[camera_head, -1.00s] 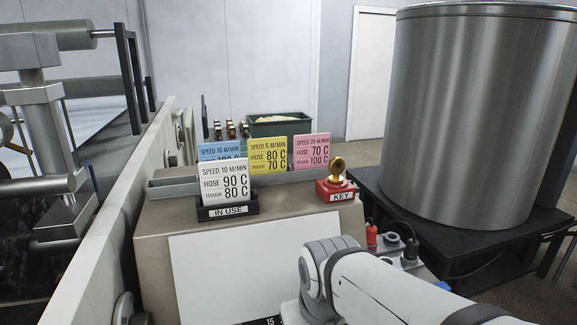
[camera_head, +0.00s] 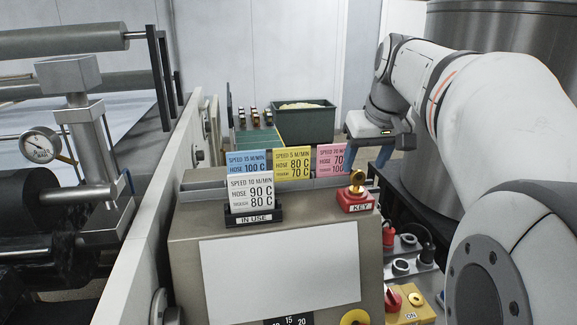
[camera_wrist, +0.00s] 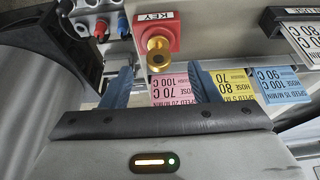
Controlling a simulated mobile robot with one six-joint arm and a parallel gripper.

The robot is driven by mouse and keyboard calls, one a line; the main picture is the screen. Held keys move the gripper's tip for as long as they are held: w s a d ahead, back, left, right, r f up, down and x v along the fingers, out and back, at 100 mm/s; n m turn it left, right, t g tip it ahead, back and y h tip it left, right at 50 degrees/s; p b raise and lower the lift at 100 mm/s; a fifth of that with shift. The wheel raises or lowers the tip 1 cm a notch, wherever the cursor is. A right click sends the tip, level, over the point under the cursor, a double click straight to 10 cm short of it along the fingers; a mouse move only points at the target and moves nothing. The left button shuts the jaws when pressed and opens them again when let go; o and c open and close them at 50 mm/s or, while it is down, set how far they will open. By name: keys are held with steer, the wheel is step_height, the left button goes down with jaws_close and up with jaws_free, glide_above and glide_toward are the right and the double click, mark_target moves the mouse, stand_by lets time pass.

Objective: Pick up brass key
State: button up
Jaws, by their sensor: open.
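The brass key (camera_head: 357,180) stands upright in a red holder (camera_head: 355,202) labelled KEY, at the right end of the panel's top ledge. In the wrist view the key (camera_wrist: 158,52) shows end-on against the red holder (camera_wrist: 157,26). My gripper (camera_head: 367,160) is behind the key in the head view, its blue fingers pointing down. In the wrist view my gripper (camera_wrist: 160,70) is open and empty. The key appears between the line of the two fingers, just beyond their tips. The fingers do not touch it.
A white IN USE card (camera_head: 250,192) stands left of the key. Blue (camera_head: 248,164), yellow (camera_head: 292,163) and pink (camera_head: 331,158) cards stand in a rack behind. A green bin (camera_head: 304,124) is further back. Sockets with plugs (camera_head: 402,262) are right of the panel; a steel drum (camera_head: 500,30) stands behind my arm.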

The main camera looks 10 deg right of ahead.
mark_target(360, 172)
steer(key=shift+w+d+r, duration=0.3)
steer(key=shift+w+d, duration=0.05)
steer(key=shift+w, duration=0.05)
steer(key=x, duration=0.2)
steer(key=p+x, duration=0.1)
steer(key=x, duration=0.4)
steer(key=shift+s+a+f, duration=0.1)
steer(key=shift+s+a, duration=0.1)
steer(key=shift+a, duration=0.05)
steer(key=shift+c, duration=0.3)
steer(key=c, duration=1)
